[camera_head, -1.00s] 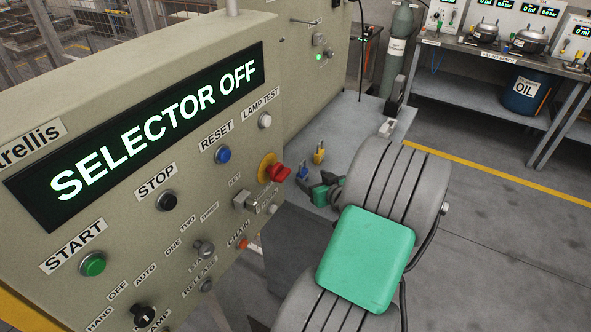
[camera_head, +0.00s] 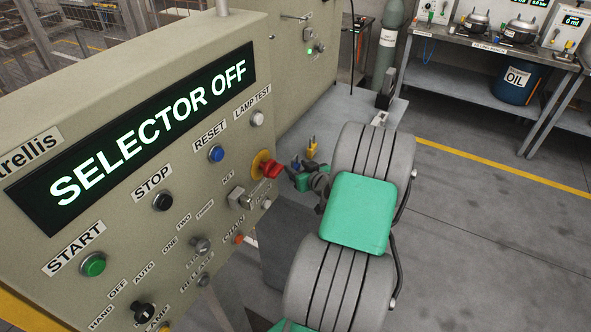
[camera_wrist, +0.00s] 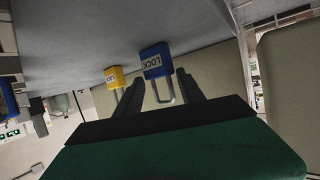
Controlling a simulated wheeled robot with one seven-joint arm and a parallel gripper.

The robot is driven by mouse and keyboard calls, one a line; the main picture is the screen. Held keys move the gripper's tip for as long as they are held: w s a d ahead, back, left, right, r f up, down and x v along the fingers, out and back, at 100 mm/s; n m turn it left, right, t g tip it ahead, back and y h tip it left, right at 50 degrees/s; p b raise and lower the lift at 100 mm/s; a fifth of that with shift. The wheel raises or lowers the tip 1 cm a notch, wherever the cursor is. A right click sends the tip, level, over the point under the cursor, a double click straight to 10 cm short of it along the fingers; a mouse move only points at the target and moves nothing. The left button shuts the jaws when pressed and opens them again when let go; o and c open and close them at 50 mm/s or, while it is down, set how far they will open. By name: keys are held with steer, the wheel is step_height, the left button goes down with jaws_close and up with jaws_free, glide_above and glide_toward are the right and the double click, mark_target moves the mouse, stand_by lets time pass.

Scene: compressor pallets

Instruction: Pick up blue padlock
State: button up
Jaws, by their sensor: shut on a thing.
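The blue padlock (camera_wrist: 152,60) shows close up in the wrist view, its body with a "LOCK" label beyond my fingertips and its metal shackle between my fingers. My gripper (camera_wrist: 161,88) is shut on the blue padlock. In the head view, my gripper (camera_head: 301,179) is beside the control cabinet's red knob, with the blue padlock (camera_head: 296,164) at its tip, small and partly hidden. A yellow padlock (camera_head: 312,147) is just behind it; it also shows in the wrist view (camera_wrist: 115,77), left of the blue one and apart from my fingers.
A grey surface (camera_head: 345,115) lies behind the padlocks. A workbench (camera_head: 470,85) and a blue oil drum (camera_head: 516,82) are far right. Floor at right is clear.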

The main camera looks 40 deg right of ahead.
steer(key=c, duration=0.8)
jaws_close()
step_height(320, 180, up, 10)
steer(key=b, duration=0.1)
